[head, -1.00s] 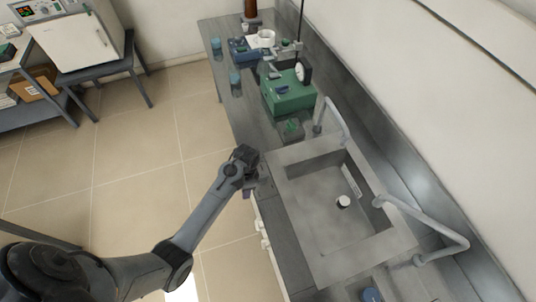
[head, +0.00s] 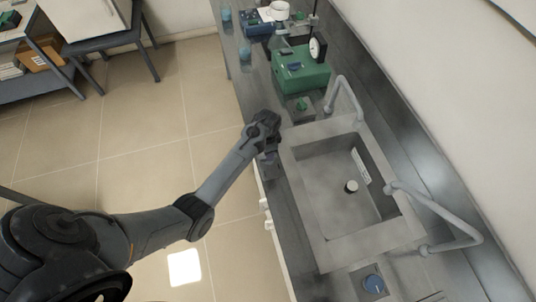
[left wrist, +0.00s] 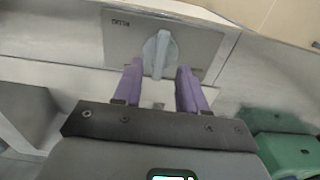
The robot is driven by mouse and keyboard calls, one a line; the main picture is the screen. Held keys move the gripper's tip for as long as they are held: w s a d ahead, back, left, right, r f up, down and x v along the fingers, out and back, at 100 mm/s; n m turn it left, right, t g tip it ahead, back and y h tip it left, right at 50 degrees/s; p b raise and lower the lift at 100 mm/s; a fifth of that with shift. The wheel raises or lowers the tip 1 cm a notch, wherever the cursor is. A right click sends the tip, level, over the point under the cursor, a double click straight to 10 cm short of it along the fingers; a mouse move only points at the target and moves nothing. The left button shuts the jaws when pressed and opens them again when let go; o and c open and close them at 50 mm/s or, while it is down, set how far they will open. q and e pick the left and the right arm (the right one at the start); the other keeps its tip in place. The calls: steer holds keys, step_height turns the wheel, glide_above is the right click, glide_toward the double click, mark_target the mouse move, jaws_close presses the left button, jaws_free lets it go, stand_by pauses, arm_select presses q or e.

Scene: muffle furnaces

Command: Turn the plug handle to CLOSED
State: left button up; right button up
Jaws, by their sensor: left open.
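The plug handle (left wrist: 160,54) is a pale grey knob with a raised grip on a light panel (left wrist: 203,45) marked PLUG, which reads upside down in the left wrist view. Its grip runs nearly upright in that picture. My left gripper (left wrist: 159,68) is open, with its two purple fingers either side of the handle's near end. I cannot tell whether they touch it. In the head view my left gripper (head: 266,135) is over the counter edge beside the sink, and hides the handle. A white plug (head: 351,186) is in the sink. My right gripper is not in view.
The grey sink (head: 310,200) has two pale bent taps (head: 345,92) along its wall side. A green box with a dial (head: 303,75) stands farther along the counter. A blue round item (head: 373,284) is at the near end.

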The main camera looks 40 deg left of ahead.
arm_select(q)
steer(key=shift+f, duration=1.8)
jaws_close()
